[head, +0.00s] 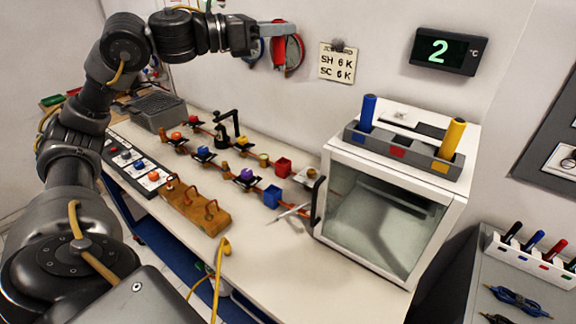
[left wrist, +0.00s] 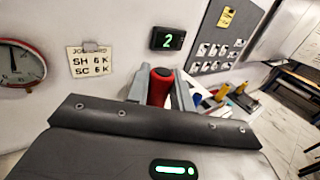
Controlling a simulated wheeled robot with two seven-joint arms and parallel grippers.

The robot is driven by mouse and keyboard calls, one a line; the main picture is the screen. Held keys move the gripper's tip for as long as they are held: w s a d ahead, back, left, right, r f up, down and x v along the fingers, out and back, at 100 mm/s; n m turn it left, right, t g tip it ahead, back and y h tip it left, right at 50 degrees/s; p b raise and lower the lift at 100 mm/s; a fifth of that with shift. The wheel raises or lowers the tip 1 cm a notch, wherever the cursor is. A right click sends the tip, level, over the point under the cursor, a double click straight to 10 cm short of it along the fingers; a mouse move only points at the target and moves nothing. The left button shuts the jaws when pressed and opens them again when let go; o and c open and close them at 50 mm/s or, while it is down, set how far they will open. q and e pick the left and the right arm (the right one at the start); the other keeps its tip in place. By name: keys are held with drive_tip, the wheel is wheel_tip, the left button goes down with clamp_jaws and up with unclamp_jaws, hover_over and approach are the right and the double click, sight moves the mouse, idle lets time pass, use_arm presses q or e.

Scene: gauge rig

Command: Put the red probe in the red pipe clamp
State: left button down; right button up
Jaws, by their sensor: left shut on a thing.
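My left gripper (head: 278,30) is raised high in front of the back wall, far above the bench. In the left wrist view it is shut on the red probe (left wrist: 160,86), whose red handle with a dark top stands between the fingers. In the head view the probe is hard to separate from the red-rimmed gauge (head: 293,55) behind it. I cannot tell which is the red pipe clamp. My right gripper is out of view.
A white glass-fronted cabinet (head: 385,225) stands on the right. Its top rack (head: 392,151) holds a blue probe (head: 367,112) and a yellow probe (head: 453,137); the red-marked place between is empty. A black stand (head: 222,133) rises behind the pipes. The bench front (head: 290,270) is clear.

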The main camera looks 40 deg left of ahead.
use_arm(q)
drive_tip(key=w+d+f+n+t+y, duration=0.1)
drive_tip(key=w+d+f+y, duration=0.1)
drive_tip(key=w+f, duration=0.25)
drive_tip(key=n+t+y+p, duration=0.1)
drive_tip(key=n+y+p, duration=0.1)
drive_tip(key=n+y, duration=0.7)
hover_over(283, 168)
drive_tip(key=w+a, duration=0.1)
drive_tip(key=w, duration=0.1)
wheel_tip(283, 168, down, 32)
drive_tip(key=f+m+y, duration=0.1)
drive_tip(key=m+y, duration=0.1)
drive_tip(key=f+p, duration=0.1)
drive_tip(key=f, duration=0.1)
drive_tip(key=shift+a+f+p, duration=0.3)
drive_tip(key=shift+p, duration=0.1)
drive_tip(key=shift+f, duration=0.15)
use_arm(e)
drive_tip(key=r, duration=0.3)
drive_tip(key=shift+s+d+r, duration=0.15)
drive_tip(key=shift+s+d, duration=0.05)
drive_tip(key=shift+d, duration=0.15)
